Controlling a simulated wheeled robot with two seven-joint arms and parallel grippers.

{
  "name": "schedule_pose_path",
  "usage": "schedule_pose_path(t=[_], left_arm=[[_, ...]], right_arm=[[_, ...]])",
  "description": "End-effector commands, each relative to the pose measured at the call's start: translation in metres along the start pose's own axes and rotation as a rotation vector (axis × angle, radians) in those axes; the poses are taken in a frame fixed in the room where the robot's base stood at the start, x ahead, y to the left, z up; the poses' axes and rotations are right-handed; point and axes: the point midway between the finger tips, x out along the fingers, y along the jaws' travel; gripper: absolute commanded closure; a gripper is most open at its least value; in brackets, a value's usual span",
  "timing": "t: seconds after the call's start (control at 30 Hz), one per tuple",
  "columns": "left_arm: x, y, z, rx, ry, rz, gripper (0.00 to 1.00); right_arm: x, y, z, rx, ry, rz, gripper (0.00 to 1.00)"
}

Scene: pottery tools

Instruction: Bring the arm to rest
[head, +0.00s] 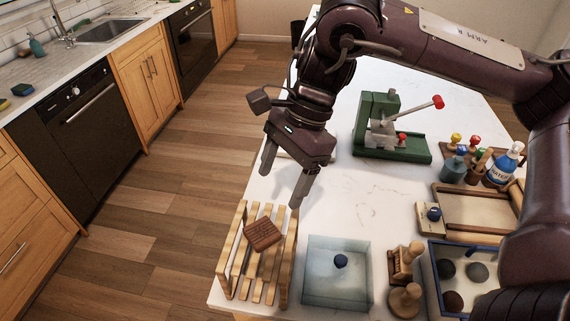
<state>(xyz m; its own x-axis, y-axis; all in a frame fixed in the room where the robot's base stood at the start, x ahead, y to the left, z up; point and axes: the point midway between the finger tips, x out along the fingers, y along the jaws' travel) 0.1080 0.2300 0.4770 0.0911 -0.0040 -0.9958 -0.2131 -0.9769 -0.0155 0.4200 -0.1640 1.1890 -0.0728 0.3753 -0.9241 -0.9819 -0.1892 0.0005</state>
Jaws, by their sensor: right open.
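My right arm comes in from the right and reaches over the white table. Its gripper (280,188) points down above the far end of a wooden slatted rack, with its two fingers spread and nothing between them. A brown grooved wooden block (263,234) lies tilted on the wooden rack (286,255), below and nearer than the fingertips. The gripper is apart from the block. My left gripper is not in view.
A glassy square box (337,298) with a blue knob stands right of the rack. A green lever press (380,130), bottles (500,168), wooden stamps (405,298), a wooden tray (475,213) and a blue-rimmed tray (436,285) occupy the table. The mid-table surface is clear.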

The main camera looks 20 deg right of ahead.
Motion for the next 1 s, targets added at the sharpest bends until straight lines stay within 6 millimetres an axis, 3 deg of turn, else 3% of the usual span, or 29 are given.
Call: schedule_pose_path(t=[0.17, 0.73, 1.0], left_arm=[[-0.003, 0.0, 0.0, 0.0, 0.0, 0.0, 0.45], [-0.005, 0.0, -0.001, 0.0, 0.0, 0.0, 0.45], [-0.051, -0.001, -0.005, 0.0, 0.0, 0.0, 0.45]], right_arm=[[-0.013, 0.0, 0.0, 0.0, 0.0, -0.001, 0.28], [-0.016, 0.0, 0.001, 0.0, -0.001, 0.0, 0.28], [-0.058, 0.0, 0.018, 0.0, -0.001, 0.0, 0.28]])
